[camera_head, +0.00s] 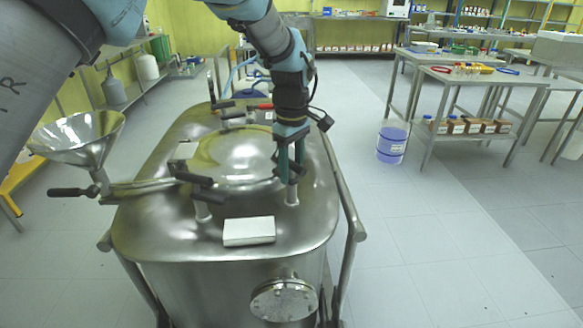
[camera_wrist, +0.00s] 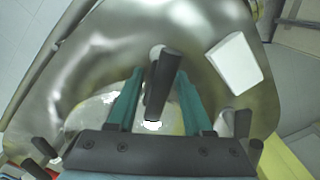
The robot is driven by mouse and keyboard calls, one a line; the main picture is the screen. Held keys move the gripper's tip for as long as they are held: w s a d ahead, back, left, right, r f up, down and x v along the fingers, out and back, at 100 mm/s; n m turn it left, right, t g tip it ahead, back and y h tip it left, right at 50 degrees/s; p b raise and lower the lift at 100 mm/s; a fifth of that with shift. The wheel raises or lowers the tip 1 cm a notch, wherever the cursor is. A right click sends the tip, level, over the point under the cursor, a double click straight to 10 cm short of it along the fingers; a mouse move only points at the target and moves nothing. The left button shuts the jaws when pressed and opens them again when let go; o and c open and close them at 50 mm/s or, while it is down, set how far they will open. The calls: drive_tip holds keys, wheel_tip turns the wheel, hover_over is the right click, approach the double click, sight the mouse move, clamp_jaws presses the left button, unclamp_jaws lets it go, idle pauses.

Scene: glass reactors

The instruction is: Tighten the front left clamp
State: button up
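A steel reactor (camera_head: 150,215) has a round domed lid (camera_head: 235,155) with black-handled clamps around it. The front left clamp (camera_head: 205,190) in the head view has a black handle lying near-level on a short metal post. My gripper (camera_head: 290,160) points down at the front right clamp (camera_head: 292,195), whose lower post shows below the fingers. In the wrist view the two teal fingers of my gripper (camera_wrist: 157,105) are spread, with a black clamp handle (camera_wrist: 160,80) between them and gaps on both sides. Whether a finger touches the handle cannot be told.
A white box (camera_head: 249,231) lies on the reactor top between the two front clamps; it also shows in the wrist view (camera_wrist: 235,62). A steel funnel (camera_head: 75,140) stands at the left. A rail (camera_head: 350,205) runs along the right side. Open floor with a blue bucket (camera_head: 391,146) lies beyond.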

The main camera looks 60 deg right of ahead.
sight(291, 161)
wheel_tip(291, 161, up, 11)
drive_tip(key=shift+f+b, duration=0.1)
drive_tip(key=shift+b, duration=1.1)
drive_tip(key=shift+w, duration=0.1)
drive_tip(key=w+a+f, duration=0.3)
drive_tip(key=w+a, duration=2)
drive_tip(key=w, duration=0.2)
drive_tip(key=w+a+f, duration=0.2)
drive_tip(key=w+a, duration=0.1)
drive_tip(key=a, duration=1.3)
drive_tip(key=s+a+f, duration=0.1)
drive_tip(key=s+a, duration=0.2)
drive_tip(key=a, duration=0.6)
drive_tip(key=s+a+f+t, duration=0.1)
drive_tip(key=s+a+f, duration=0.1)
drive_tip(key=a, duration=0.7)
drive_tip(key=shift+s+a+f+t, duration=0.25)
drive_tip(key=shift+s+a+t, duration=0.05)
drive_tip(key=shift+s, duration=0.5)
drive_tip(key=shift+c, duration=0.4)
